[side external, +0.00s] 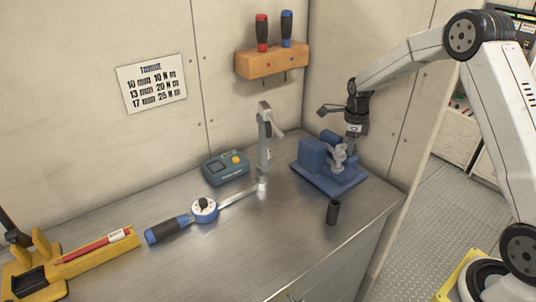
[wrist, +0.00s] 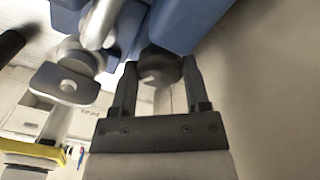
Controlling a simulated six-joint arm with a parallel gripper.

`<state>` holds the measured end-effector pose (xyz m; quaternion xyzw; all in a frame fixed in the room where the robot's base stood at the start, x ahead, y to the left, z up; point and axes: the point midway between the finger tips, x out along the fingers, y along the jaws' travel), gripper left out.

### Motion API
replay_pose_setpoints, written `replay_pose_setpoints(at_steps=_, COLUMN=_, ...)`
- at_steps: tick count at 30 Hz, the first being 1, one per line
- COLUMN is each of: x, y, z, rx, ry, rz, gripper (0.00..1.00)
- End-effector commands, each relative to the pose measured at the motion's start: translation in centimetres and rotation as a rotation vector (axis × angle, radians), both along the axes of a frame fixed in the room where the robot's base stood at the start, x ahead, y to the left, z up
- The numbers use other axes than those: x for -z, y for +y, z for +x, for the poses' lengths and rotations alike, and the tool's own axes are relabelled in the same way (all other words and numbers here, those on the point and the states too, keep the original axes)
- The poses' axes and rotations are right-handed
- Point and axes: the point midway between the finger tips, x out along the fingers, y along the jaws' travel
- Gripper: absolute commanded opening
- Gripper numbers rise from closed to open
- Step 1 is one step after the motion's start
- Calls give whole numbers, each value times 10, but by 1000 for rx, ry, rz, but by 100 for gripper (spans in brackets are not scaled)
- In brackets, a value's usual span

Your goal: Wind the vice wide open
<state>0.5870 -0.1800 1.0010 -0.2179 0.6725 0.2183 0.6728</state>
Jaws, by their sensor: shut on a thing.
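The blue vice (side external: 317,158) stands on a blue base plate at the right end of the steel bench, with silver metal parts (side external: 340,156) at its front. In the side view my gripper (side external: 350,149) points down at the vice's right side. In the wrist view my gripper (wrist: 160,84) has its two fingers on either side of a rounded dark grey knob (wrist: 160,66) and is shut on it. Blue vice body (wrist: 190,22) fills the top, close to the fingertips. The jaw gap is not clear.
A dark socket (side external: 332,212) stands in front of the vice. A grey clamp-like tool (side external: 265,140), a teal box (side external: 226,168) and a torque wrench (side external: 203,209) are to its left. A screwdriver rack (side external: 272,62) hangs behind. The front middle of the bench is clear.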

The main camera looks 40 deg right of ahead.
Motion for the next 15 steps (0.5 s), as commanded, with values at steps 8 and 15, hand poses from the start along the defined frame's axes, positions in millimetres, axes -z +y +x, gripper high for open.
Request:
replay_pose_setpoints(at_steps=8, x=-1, y=0, z=0, rx=-130, ry=1, rz=-1, gripper=1)
replay_pose_setpoints(at_steps=15, x=-1, y=0, z=0, rx=-256, ry=1, rz=-1, gripper=1)
